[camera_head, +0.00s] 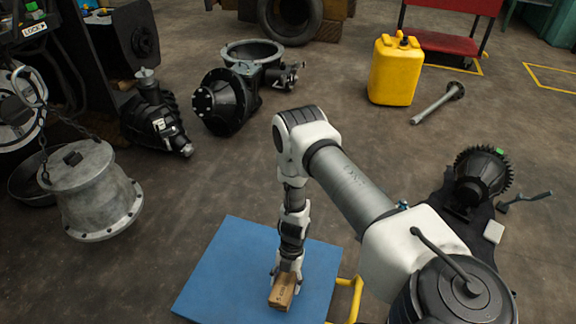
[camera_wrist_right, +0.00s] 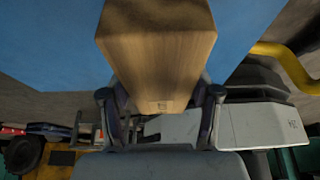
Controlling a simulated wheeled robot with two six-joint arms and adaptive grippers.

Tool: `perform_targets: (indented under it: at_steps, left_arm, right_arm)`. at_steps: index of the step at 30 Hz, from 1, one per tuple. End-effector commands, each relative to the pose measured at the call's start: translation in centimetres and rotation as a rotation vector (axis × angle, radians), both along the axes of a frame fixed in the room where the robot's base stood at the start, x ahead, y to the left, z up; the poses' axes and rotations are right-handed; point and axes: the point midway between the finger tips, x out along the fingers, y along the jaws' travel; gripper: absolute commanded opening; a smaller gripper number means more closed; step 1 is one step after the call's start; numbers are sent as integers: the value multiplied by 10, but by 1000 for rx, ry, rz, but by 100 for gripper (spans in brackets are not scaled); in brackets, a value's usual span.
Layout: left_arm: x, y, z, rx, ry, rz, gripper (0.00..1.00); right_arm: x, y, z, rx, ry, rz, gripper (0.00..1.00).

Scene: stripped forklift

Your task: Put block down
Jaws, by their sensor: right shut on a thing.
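A wooden block (camera_head: 283,291) is in my right gripper (camera_head: 287,272), over the blue platform (camera_head: 225,270) in the head view. The gripper points down and its fingers are shut on the block's sides. In the right wrist view the block (camera_wrist_right: 160,62) fills the upper middle, between the two fingers of the right gripper (camera_wrist_right: 160,105), with the blue surface (camera_wrist_right: 50,45) behind it. I cannot tell whether the block touches the platform. My left gripper is not in view.
A yellow rail (camera_head: 354,298) runs along the platform's right side. A yellow canister (camera_head: 396,70) and a metal shaft (camera_head: 437,103) are on the floor behind. A grey drum (camera_head: 92,190) hangs on a chain at left. Dark machine parts (camera_head: 226,101) lie further back. The platform's left part is bare.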

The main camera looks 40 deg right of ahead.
Motion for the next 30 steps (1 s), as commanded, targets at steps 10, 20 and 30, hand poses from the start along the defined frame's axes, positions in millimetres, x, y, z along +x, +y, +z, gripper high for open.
perform_targets:
  at_steps: [10,20,30]
  left_arm:
    - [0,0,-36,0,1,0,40]
    - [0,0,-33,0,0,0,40]
    - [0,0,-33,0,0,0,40]
  right_arm:
    - [9,-20,-39,0,2,2,17]
    - [10,-20,-39,1,0,1,10]
    - [10,-20,-40,1,0,2,87]
